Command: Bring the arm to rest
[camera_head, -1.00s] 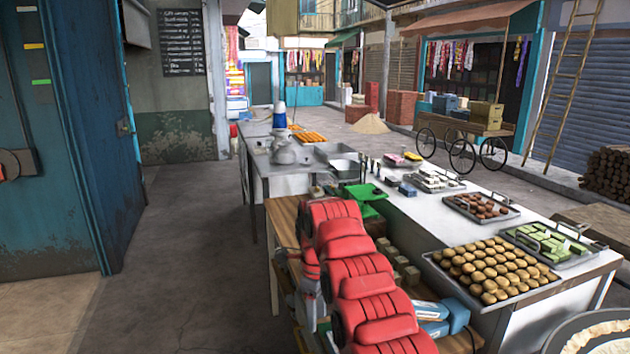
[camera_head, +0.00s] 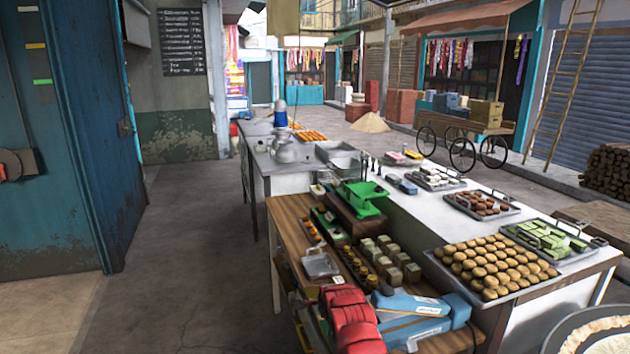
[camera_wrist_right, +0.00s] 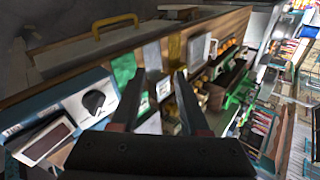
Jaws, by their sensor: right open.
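My right gripper (camera_wrist_right: 158,92) shows in the right wrist view, with its two dark fingers apart and nothing visible between them. Beyond it is the side of a wooden work table, which looks tilted in that view. In the head view only a red part of my arm (camera_head: 352,322) shows at the bottom middle, low beside the wooden table (camera_head: 290,215); the gripper itself is not visible there. My left gripper is in neither view.
A green scale (camera_head: 365,198), small jars and blue boxes (camera_head: 410,305) crowd the wooden table. A tray of round sweets (camera_head: 492,265) sits on the white counter to the right. The floor (camera_head: 190,260) at left is clear.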

